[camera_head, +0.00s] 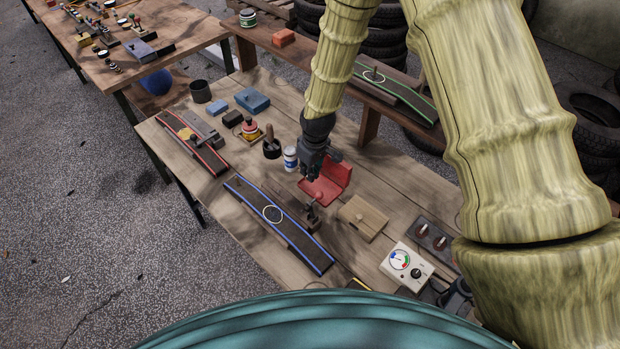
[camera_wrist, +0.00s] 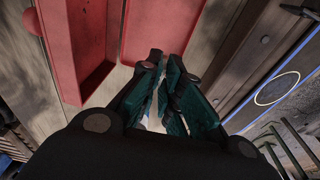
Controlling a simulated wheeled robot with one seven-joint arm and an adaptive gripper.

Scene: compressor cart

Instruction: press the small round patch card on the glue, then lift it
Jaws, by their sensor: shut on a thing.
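My gripper (camera_head: 312,172) points down over a red open holder (camera_head: 338,176) on the workbench. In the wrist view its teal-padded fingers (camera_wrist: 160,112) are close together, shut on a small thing. A pale bit (camera_wrist: 152,120) shows between them. The fingers hide most of it, so I cannot make out the patch card's shape. The dark, blue-edged strip (camera_head: 245,196) lies to the left of my gripper, with a thin whitish ring (camera_head: 264,212) on it, possibly the glue. The ring also shows at the right of the wrist view (camera_wrist: 257,97), apart from the fingers.
A white-and-blue bottle (camera_head: 290,160) stands close left of my gripper. A small dark stand (camera_head: 312,216) is beside the strip. A wooden block (camera_head: 363,218) and a gauge box (camera_head: 405,266) are to the right. A red-edged strip (camera_head: 192,143) lies farther left.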

